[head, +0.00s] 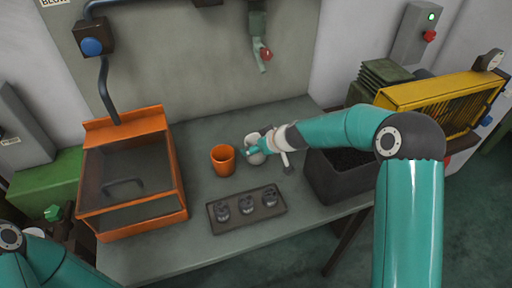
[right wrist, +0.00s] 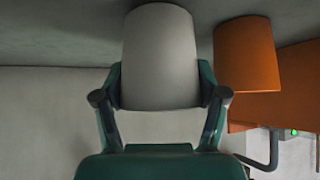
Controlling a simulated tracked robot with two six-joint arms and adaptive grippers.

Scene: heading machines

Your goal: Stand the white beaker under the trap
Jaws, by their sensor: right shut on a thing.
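The white beaker (head: 256,158) is on or just above the grey bench, right of an orange beaker (head: 223,160). My right gripper (head: 268,147) reaches in from the right and is shut on it. In the right wrist view the white beaker (right wrist: 160,58) sits between my two fingers (right wrist: 160,100), base toward the bench, parallel to the orange beaker (right wrist: 246,70). I cannot tell whether its base touches the bench. A grey-green fitting with a red knob, likely the trap (head: 259,45), hangs on the back wall, above and behind the beaker. My left gripper is out of view.
An orange box with a clear front (head: 180,205) stands on the left. A dark tray (head: 240,223) with several small grey parts lies at the front. A black bin (head: 322,188) is on the right, below my right arm. Bare bench lies behind the beakers.

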